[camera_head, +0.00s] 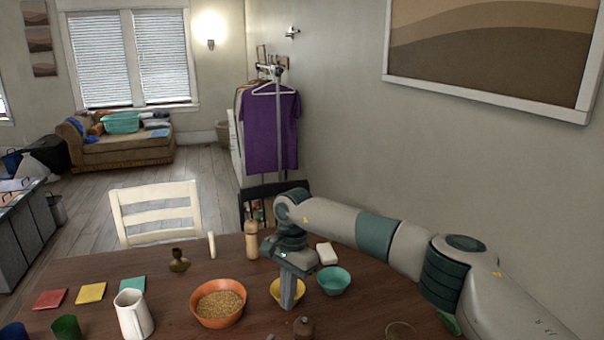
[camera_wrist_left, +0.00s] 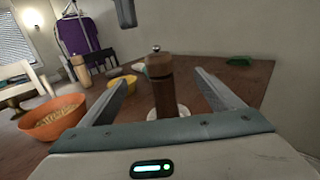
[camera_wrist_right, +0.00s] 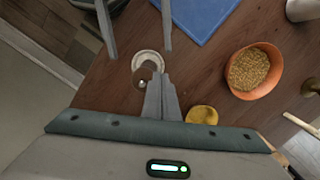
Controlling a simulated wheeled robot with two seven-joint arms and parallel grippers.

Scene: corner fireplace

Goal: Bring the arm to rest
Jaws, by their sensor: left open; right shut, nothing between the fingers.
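My right arm (camera_head: 400,250) reaches in from the right over the table. Its gripper (camera_head: 289,303) points down, its fingers together and empty, above the table by the yellow bowl (camera_head: 274,287). It also shows at the top of the left wrist view (camera_wrist_left: 125,14). My left gripper (camera_wrist_left: 165,78) is open, low near the table; its two spread fingers show at the top of the right wrist view (camera_wrist_right: 136,28). A brown wooden mill (camera_wrist_left: 161,85) stands upright on a white saucer (camera_wrist_right: 149,55), ahead of the left fingers; I cannot tell whether it is between them.
On the table (camera_head: 185,300) are an orange bowl of grains (camera_head: 218,318), a teal bowl (camera_head: 333,281), a white pitcher (camera_head: 133,314), another wooden mill (camera_head: 252,242) and a white block (camera_head: 327,254). A blue mat (camera_wrist_right: 200,14) lies near the left gripper. A chair (camera_head: 158,212) stands behind.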

